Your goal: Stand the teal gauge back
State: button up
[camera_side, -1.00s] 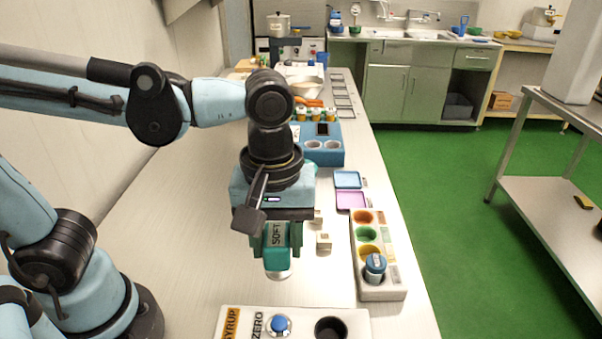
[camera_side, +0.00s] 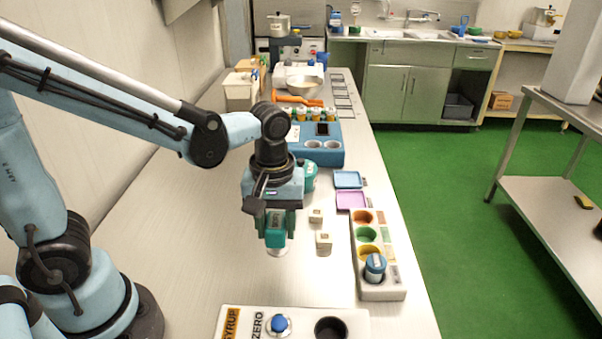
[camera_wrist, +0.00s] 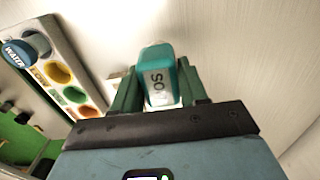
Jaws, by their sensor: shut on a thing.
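A white block (camera_side: 300,322) with a blue button and dark round hole stands in front. Small cubes (camera_side: 324,241) and a welled tray (camera_side: 365,290) with a blue jar (camera_side: 375,267) are right. A teal round thing (camera_side: 310,178) is partly hidden behind my gripper. The bench's left is clear.

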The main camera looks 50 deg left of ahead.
aim_at(277, 240)
jog(key=shift+f, duration=1.9)
jog(key=shift+f, duration=0.2)
jog(key=o, duration=0.9)
jog(key=shift+r, duration=0.1)
notch_tip(277, 240, up, 12)
jog(key=shift+s+a+m+t, duration=0.15)
jog(key=shift+a+m+t, duration=0.25)
jog(key=shift+m, duration=0.1)
jog(key=a+m+t, duration=0.1)
jog(key=m+t, duration=0.1)
jog(key=a+f+m+t, duration=0.1)
jog(key=a+m+t, duration=0.1)
jog(key=m, duration=0.1)
jog(key=a+m+t, duration=0.2)
jog(key=m, duration=0.1)
jog(key=shift+s+f, duration=0.25)
jog(key=shift+f, duration=0.1)
